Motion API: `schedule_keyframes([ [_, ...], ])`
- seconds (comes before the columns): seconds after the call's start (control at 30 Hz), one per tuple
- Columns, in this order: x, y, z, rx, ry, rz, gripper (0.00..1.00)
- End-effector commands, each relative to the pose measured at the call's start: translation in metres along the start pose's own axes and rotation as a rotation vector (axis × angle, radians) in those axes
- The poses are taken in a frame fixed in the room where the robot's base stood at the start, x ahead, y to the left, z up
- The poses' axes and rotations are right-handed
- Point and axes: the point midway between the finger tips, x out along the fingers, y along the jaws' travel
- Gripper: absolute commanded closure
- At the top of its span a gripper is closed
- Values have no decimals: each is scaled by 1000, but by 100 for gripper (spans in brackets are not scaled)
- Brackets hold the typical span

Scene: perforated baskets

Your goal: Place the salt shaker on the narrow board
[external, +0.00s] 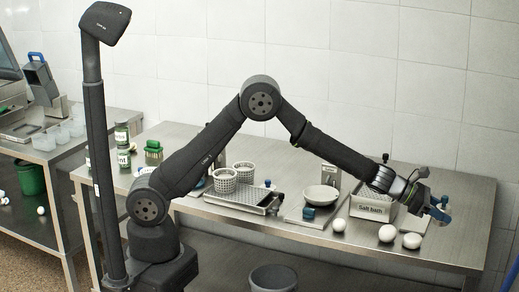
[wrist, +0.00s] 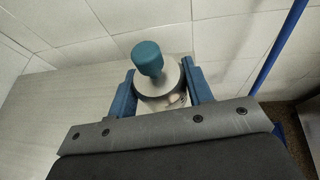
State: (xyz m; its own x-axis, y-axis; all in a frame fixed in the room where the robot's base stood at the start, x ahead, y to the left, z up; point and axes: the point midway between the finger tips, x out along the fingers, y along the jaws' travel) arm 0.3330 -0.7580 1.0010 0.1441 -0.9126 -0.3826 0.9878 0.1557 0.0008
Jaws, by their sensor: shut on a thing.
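My gripper (external: 437,208) is at the far right, beyond the salt bath box, over the right end of the table. In the wrist view my gripper (wrist: 160,88) is shut on a short metal cylinder with a teal knob on top, which looks like the salt shaker (wrist: 161,88). Its lower part is hidden by the gripper. In the external view it is too small to make out clearly. A narrow board (external: 327,220) lies on the table left of the salt bath box, bearing a white bowl (external: 320,195) and a small blue item (external: 309,212).
The box labelled Salt bath (external: 371,209) stands between the board and my gripper. White eggs (external: 387,233) lie near the front edge. A metal tray (external: 237,203) with perforated baskets (external: 225,181) is left of the board. The table's right end (external: 465,225) looks clear.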

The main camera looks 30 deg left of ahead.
Motion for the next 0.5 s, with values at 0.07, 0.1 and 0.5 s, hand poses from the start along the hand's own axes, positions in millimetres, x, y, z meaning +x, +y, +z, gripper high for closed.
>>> schedule_keyframes([
  [0.07,-3,-6,5,0,-1,-1,79],
  [0.1,-5,-8,9,0,-2,-1,79],
  [0.5,-30,-10,68,-4,0,12,79],
])
